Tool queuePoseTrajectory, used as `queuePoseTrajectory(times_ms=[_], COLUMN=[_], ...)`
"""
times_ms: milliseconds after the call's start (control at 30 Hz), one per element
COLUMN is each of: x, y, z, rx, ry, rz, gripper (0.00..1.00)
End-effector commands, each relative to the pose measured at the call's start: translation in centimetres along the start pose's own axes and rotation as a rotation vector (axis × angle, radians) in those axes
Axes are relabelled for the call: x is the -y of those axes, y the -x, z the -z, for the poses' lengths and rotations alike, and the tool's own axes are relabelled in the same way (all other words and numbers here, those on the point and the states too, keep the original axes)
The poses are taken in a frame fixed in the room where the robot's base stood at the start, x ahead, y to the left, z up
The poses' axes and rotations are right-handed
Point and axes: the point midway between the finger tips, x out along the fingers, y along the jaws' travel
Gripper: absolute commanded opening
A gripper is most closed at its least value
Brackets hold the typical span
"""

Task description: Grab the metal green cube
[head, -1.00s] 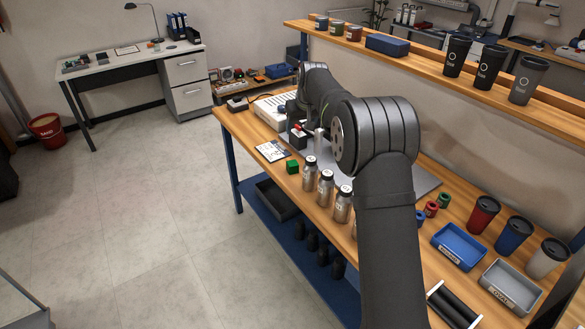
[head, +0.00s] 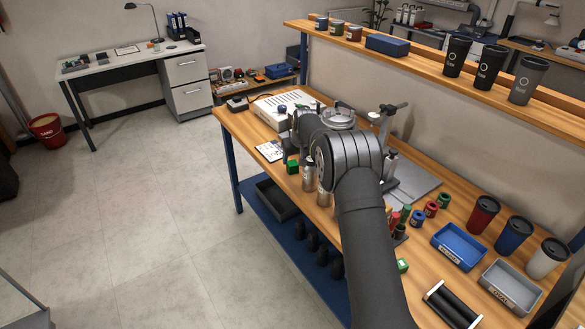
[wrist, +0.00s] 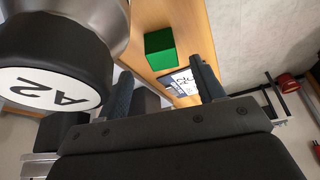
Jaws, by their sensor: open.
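The green cube (head: 292,167) sits on the wooden workbench near its front left edge, and its upper part is partly covered by my gripper in the head view. In the wrist view the green cube (wrist: 160,49) shows beyond the fingertips, roughly between them in line. My gripper (wrist: 160,68) is open and empty, with one dark finger on each side. In the head view my arm hides most of the gripper.
A bottle with a black cap labelled A2 (wrist: 50,88) is very close at the left in the wrist view. Metal bottles (head: 309,174) stand right of the cube. A printed card (head: 270,151) lies left of it. A white box (head: 284,108) stands behind.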

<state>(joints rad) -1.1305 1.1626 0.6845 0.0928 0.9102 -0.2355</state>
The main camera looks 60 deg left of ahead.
Motion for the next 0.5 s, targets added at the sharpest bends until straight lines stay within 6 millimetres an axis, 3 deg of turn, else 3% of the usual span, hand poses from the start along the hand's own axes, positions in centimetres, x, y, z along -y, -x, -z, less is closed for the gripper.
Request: queuePoseTrajectory(times_ms=[200, 500], x=[0.1, 0.4], y=[-1.1, -4.7], z=[0.1, 0.3], rx=[0.000, 0.001], ry=[0.000, 0.000], rz=[0.000, 0.000], gripper=[0.62, 0.62])
